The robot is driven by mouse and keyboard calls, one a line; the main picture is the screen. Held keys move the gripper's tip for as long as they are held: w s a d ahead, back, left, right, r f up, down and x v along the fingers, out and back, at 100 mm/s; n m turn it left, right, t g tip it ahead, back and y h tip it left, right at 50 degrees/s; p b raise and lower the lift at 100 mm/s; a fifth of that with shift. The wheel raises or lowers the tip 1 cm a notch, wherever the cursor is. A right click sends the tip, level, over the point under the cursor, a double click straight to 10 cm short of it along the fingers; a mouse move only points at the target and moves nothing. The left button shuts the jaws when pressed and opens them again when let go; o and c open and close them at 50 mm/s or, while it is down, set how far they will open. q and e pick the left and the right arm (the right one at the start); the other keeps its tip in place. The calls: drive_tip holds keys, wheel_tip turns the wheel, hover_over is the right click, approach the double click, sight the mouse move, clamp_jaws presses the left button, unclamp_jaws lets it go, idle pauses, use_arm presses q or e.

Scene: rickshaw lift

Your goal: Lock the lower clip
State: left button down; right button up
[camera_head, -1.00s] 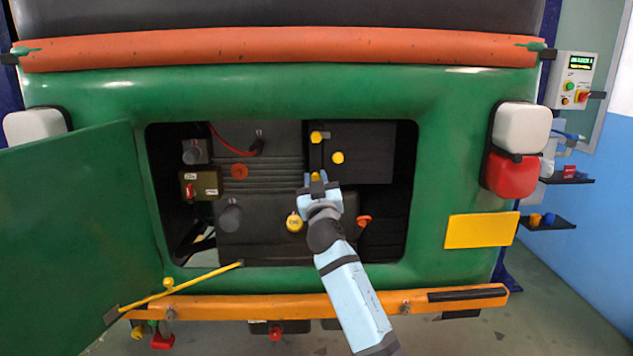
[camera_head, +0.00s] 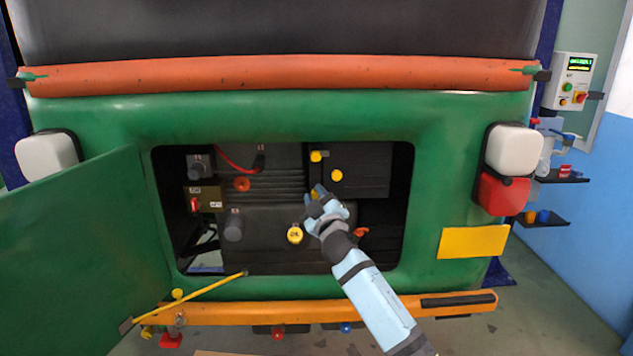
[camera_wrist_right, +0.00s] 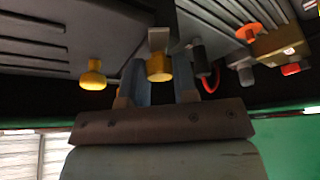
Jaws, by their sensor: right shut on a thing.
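The lower clip (camera_wrist_right: 160,67) shows in the right wrist view as a yellow knob on a grey latch, between the two blue fingers of my right gripper (camera_wrist_right: 160,84). In the head view my right gripper (camera_head: 317,191) is at the lower left edge of the black box (camera_head: 365,182). Its fingers are shut on the lower clip and hide most of it there. The upper clip (camera_head: 316,156) is a yellow knob at the box's upper left edge. Another yellow knob (camera_head: 337,175) sits on the box's front. My left gripper is not in view.
The green body opening (camera_head: 284,147) frames the engine bay. A yellow cap (camera_head: 295,235) and an orange-red handle (camera_head: 360,232) are close to my right wrist. The open green door (camera_head: 80,230) stands at the left with a yellow rod (camera_head: 190,298). An orange bumper (camera_head: 300,311) runs below.

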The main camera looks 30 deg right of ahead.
drive_tip(key=n+g+y+p, duration=0.1)
drive_tip(key=n+p, duration=0.3)
drive_tip(key=p, duration=0.1)
drive_tip(key=n+g+y+p, duration=0.1)
drive_tip(key=n+p, duration=0.3)
drive_tip(key=p, duration=0.1)
drive_tip(key=n+g+y+p, duration=0.1)
drive_tip(key=n+p, duration=0.3)
drive_tip(key=p, duration=0.1)
drive_tip(key=shift+d+r, duration=0.1)
drive_tip(key=shift+r, duration=0.15)
drive_tip(key=shift+n+g, duration=0.3)
drive_tip(key=o, duration=0.9)
drive_tip(key=shift+f, duration=0.1)
drive_tip(key=shift+o, duration=0.2)
